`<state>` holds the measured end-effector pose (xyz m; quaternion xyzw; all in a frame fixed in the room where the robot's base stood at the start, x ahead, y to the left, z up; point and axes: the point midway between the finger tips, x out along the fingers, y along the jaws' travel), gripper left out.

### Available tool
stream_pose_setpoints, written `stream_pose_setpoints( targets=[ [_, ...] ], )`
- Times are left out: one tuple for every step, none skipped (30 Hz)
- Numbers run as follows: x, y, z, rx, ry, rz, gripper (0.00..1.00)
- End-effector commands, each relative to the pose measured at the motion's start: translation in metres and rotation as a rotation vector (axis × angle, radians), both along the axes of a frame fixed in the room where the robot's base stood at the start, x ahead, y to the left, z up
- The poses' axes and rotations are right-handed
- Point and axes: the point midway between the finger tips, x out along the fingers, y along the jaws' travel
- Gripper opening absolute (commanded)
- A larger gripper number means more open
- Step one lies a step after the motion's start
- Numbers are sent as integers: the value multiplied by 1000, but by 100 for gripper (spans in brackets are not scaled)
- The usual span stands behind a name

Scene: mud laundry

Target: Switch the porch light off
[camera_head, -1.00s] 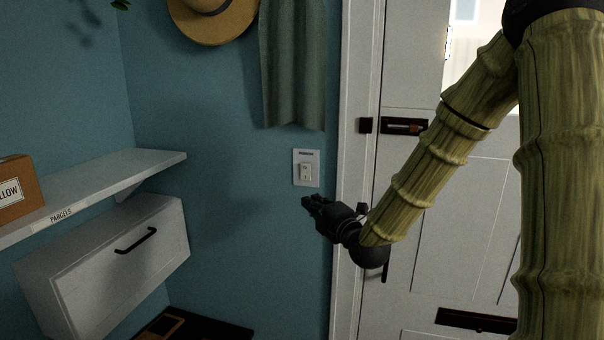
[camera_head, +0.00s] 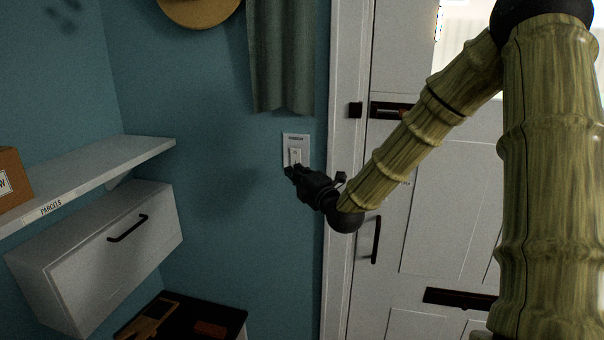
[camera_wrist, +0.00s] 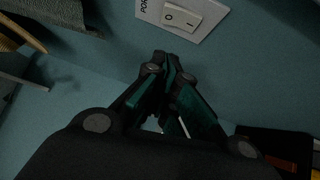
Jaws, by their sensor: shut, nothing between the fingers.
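The porch light switch is a white wall plate (camera_head: 297,140) with a rocker (camera_head: 295,155) on the teal wall, left of the door frame. In the wrist view the rocker (camera_wrist: 186,17) is marked O and I, and part of a label shows on the plate (camera_wrist: 150,12). My gripper (camera_head: 290,171) is shut and empty, its tips just below the rocker in the head view and overlapping the plate's lower edge. In the wrist view my gripper (camera_wrist: 164,58) points toward the plate with a strip of wall between. I cannot tell whether the tips touch the wall.
A grey-green cloth (camera_head: 280,60) hangs above the switch. The white door (camera_head: 400,250) with a dark handle (camera_head: 376,240) is to the right. A shelf (camera_head: 100,170) marked PARCELS, a box (camera_head: 12,185) and a white cabinet (camera_head: 100,250) are at left. The wall below the switch is clear.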

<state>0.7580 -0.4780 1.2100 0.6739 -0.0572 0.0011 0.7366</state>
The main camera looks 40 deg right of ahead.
Motion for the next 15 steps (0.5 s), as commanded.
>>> stream_pose_setpoints(
  targets=[
    [8,-1,3,1,0,0,0],
    [13,-1,3,1,0,0,0],
    [19,-2,4,2,0,0,0],
    [24,-3,4,2,0,-1,0],
    [28,-3,4,1,1,0,0],
    [34,-3,5,0,0,0,0],
    [39,-3,6,0,-1,0,0],
    [43,-4,5,1,0,0,0],
    [48,-5,6,2,1,0,0],
    [49,-8,7,2,0,-2,0],
    [51,-11,8,2,-1,-2,0],
    [54,-14,8,2,-1,-2,0],
    [56,-17,8,2,0,-2,0],
    [58,-19,8,1,0,-2,0],
    [60,-21,9,1,0,-1,0]
  ],
)
